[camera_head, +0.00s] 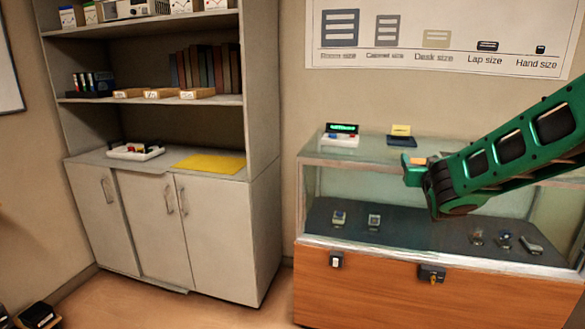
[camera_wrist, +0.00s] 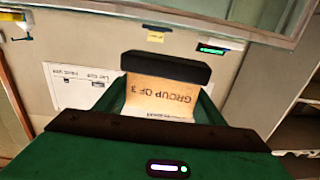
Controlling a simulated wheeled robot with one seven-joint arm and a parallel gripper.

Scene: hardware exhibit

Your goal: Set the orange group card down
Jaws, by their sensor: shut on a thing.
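The orange group card (camera_head: 419,161) shows as a small orange patch at my gripper in the head view. In the wrist view the card (camera_wrist: 162,92) is tan-orange and reads "GROUP OF 3" upside down. A white strip with print too small to read lies at its lower edge. My gripper (camera_head: 414,172) is shut on the card, which sits between the dark finger pads. The gripper is at the height of the glass display case (camera_head: 318,159) top, in front of its right part. I cannot tell whether the card touches the case.
A green-lit display (camera_head: 341,128) on a white base and a yellow card (camera_head: 401,130) on a dark stand are at the back of the case top. Several small devices are inside. A shelf cabinet (camera_head: 262,200) stands left, with a yellow mat (camera_head: 210,163) and white tray (camera_head: 134,152).

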